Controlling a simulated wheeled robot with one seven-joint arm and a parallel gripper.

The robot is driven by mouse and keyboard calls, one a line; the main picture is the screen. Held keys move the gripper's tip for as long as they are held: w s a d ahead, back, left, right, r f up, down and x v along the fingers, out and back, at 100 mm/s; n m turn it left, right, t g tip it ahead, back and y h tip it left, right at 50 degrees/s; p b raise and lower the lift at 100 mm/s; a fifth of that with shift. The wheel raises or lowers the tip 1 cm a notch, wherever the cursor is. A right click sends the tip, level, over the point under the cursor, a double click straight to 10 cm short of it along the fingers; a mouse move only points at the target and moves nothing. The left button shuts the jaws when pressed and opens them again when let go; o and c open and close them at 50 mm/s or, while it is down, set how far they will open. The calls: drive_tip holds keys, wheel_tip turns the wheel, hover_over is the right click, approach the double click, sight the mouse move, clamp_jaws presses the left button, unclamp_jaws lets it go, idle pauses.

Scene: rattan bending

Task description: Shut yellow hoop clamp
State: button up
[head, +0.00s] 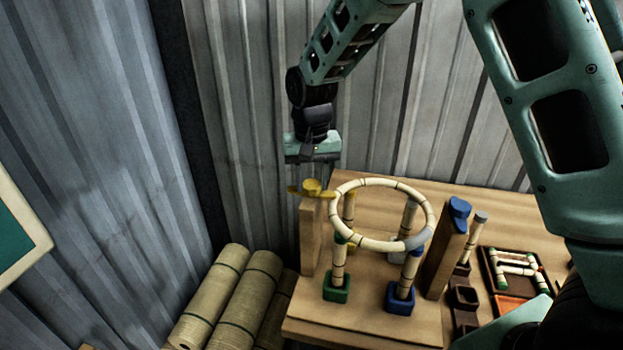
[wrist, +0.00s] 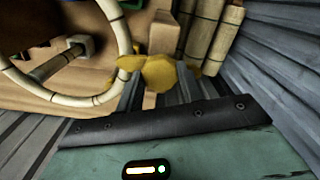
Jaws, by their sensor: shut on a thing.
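The yellow hoop clamp (head: 312,187) sits on top of a wooden post (head: 310,240) at the left of the bench. One yellow arm reaches right to the edge of the pale rattan hoop (head: 380,182). I cannot tell whether it closes over the hoop. The clamp also shows in the wrist view (wrist: 162,72), with the hoop (wrist: 93,127) at its left. My gripper (head: 312,176) points down from above and is shut on the yellow clamp.
Short rattan uprights in coloured feet, green (head: 337,289) and blue (head: 400,297), stand beneath the hoop. A blue clamp (head: 459,207) tops a second post at right. A dark tray (head: 487,268) lies farther right. Rattan rolls (head: 215,295) lean left of the bench, near the corrugated wall.

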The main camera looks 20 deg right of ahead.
sight(311, 184)
drive_tip(key=o, duration=1)
wheel_tip(311, 184, up, 18)
drive_tip(key=b, duration=0.3)
drive_tip(key=shift+f+b, duration=0.25)
drive_tip(key=shift+b, duration=0.15)
drive_tip(key=s+a+f+n+b, duration=0.1)
drive_tip(key=s+a+f+n, duration=0.1)
drive_tip(key=s+f, duration=0.4)
drive_tip(key=s+a+f+n+b, duration=0.1)
drive_tip(key=s+f+n, duration=0.3)
drive_tip(key=s, duration=1.1)
drive_tip(key=s+a+f+n+b, duration=0.1)
drive_tip(key=s+a+f+n, duration=0.2)
drive_tip(key=s+f, duration=0.6)
drive_tip(key=shift+s+a+n+y, duration=0.2)
drive_tip(key=shift+s+n+y, duration=0.1)
drive_tip(key=shift+s+n, duration=0.35)
